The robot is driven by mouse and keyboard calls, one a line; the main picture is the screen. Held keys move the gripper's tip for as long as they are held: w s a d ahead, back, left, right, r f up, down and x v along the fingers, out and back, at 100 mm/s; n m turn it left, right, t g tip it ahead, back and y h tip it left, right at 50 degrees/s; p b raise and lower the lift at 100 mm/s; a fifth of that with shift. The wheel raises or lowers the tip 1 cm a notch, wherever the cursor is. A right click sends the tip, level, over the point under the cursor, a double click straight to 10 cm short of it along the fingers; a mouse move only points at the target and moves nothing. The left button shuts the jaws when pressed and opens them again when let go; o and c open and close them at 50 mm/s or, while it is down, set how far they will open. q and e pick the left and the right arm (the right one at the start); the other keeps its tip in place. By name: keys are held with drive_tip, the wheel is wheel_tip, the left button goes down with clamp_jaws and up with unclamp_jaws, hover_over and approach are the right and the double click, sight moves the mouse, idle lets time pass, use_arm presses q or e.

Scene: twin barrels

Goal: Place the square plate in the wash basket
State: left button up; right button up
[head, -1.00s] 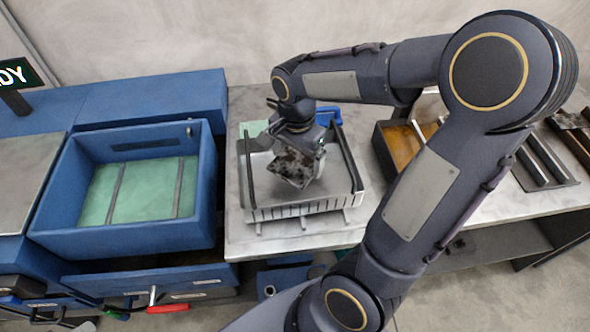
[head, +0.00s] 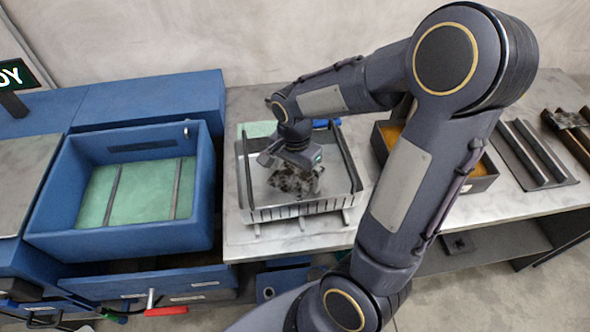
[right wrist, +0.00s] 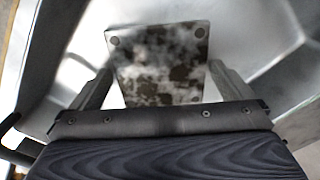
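The square plate (head: 297,183) is a mottled black-and-pale metal piece with holes near its corners. My right gripper (head: 296,168) is over the wash basket, with its fingers around the plate. In the right wrist view the plate (right wrist: 160,62) lies between the two fingers, whose tips meet its side edges. The wash basket (head: 303,211) is a pale metal tray with a slotted front and dark side rails, on the bench. The plate is low inside the basket outline; whether it touches the floor I cannot tell. My left gripper is not seen.
A blue basin (head: 125,238) with a green bottom stands left of the basket. A dark box with orange contents (head: 392,140) is to the right, partly behind my right arm. Dark bars (head: 535,155) lie farther right. A red handle (head: 165,311) sticks out at lower left.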

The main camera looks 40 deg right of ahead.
sight(295, 177)
wheel_tip(295, 177, up, 11)
drive_tip(key=s+a+n+t+y, duration=0.3)
drive_tip(key=s+a+n+t, duration=0.2)
drive_tip(key=s+a+n, duration=0.3)
drive_tip(key=s+n+p, duration=0.1)
drive_tip(key=s+n, duration=0.3)
drive_tip(key=shift+n+t+y, duration=0.3)
drive_tip(key=shift+y, duration=0.1)
drive_tip(key=shift+s, duration=0.1)
